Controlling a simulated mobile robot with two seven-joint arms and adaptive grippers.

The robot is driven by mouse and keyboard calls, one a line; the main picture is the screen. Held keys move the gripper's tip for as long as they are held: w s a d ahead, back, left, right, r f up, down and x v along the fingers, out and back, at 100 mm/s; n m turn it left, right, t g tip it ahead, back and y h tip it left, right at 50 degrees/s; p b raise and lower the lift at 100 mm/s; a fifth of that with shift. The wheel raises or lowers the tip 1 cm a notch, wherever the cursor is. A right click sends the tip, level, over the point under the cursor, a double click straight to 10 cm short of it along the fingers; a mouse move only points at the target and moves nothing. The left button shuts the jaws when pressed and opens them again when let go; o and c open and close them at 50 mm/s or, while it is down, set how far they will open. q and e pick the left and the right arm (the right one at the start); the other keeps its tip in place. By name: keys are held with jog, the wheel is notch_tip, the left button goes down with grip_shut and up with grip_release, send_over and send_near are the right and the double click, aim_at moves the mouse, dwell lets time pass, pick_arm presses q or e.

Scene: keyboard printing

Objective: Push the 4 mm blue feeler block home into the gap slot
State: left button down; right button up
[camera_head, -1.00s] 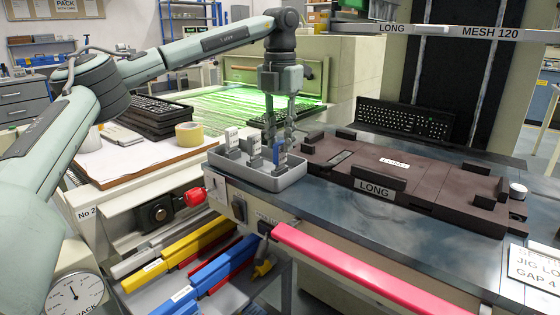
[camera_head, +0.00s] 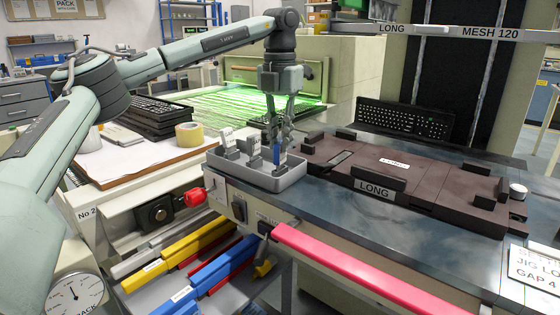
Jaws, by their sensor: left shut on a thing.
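The blue feeler block (camera_head: 277,157) stands upright in the grey tray (camera_head: 262,184) at the near left end of the bench. My left gripper (camera_head: 278,146) points down over the tray and is shut on the block's upper part, which its fingers hide. Other feeler blocks with white labels (camera_head: 227,137) stand in the tray to the left. The brown jig (camera_head: 425,185), marked LONG, lies just right of the tray; I cannot tell for certain which opening in it is the gap slot. My right gripper is not in view.
A pink-red bar (camera_head: 350,270) runs along the bench's front edge. A yellow tape roll (camera_head: 189,134) and stacked keyboards (camera_head: 155,117) are at the left. The dark bench top (camera_head: 330,200) is clear in front of the jig.

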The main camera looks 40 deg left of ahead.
pick_arm(q)
jog(key=shift+r+p, duration=1.15)
jog(key=shift+r, duration=0.4)
jog(key=shift+r, duration=2)
jog(key=shift+f, duration=0.1)
